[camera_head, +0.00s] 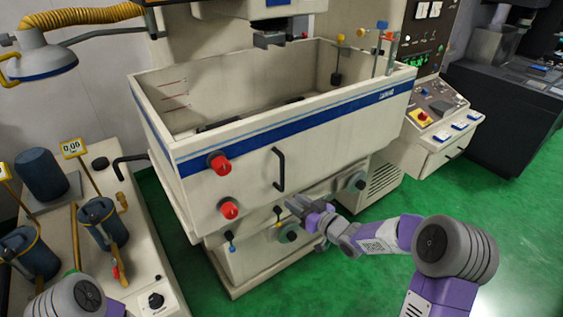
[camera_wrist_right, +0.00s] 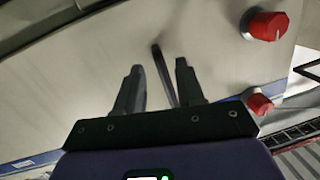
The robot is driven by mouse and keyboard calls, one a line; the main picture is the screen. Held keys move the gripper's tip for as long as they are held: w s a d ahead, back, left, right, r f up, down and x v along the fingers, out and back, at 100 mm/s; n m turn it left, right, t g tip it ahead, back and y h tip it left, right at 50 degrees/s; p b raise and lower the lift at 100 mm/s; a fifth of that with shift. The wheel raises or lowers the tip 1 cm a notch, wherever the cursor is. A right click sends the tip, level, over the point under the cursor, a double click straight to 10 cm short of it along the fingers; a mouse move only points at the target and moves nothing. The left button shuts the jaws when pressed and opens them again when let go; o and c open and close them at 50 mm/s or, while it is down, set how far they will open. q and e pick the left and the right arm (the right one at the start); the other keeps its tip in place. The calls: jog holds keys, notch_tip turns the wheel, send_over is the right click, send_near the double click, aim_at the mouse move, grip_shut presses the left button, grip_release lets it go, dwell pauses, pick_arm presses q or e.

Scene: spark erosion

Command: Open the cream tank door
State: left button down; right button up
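The cream tank door (camera_head: 330,135) is the front of the open-topped tank, with a blue stripe along its top edge; it looks closed. Its black vertical bar handle (camera_head: 279,169) is near the middle of the front. My right gripper (camera_head: 292,204) is just below the handle in the head view. In the right wrist view my right gripper (camera_wrist_right: 158,68) is open, with the dark handle (camera_wrist_right: 164,76) showing between its fingers; I cannot tell how far ahead it lies. My left gripper is out of view; only part of that arm shows at lower left.
Two red knobs (camera_head: 223,187) stick out left of the handle. Valves with small levers (camera_head: 287,236) are on the base below. A cream cabinet with filter canisters (camera_head: 102,224) stands at left, a control console (camera_head: 435,105) at right. Green floor in front is clear.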

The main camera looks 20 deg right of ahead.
aim_at(283, 187)
notch_tip(283, 187, up, 7)
jog(key=n+y, duration=0.1)
jog(key=n, duration=0.1)
jog(key=shift+t, duration=0.3)
jog(key=x, duration=0.3)
jog(key=p+x, duration=0.1)
jog(key=x, duration=0.3)
jog(key=shift+w+d+r, duration=0.1)
jog(key=shift+w+d, duration=0.2)
jog(key=shift+d, duration=0.05)
jog(key=shift+c, duration=0.3)
grip_shut()
